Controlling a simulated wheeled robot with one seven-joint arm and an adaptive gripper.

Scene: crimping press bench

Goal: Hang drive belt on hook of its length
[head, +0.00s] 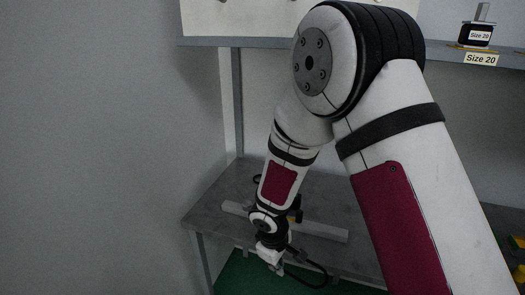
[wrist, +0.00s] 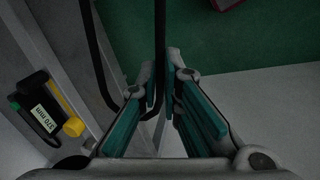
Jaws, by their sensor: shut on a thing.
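The drive belt is a thin black loop. In the wrist view the belt (wrist: 160,30) runs up between the teal finger pads of my gripper (wrist: 162,75), which is shut on it. The loop's other strand hangs left of the fingers. In the head view the belt (head: 318,268) shows as a dark curve beside my gripper (head: 271,258), low at the front edge of the bench. No hook can be made out clearly; my arm hides part of the bench and wall board.
A grey bench (head: 215,200) carries a pale bar (head: 325,231). A "Size 20" block (head: 475,35) stands on the upper shelf. Green floor (head: 240,275) lies below.

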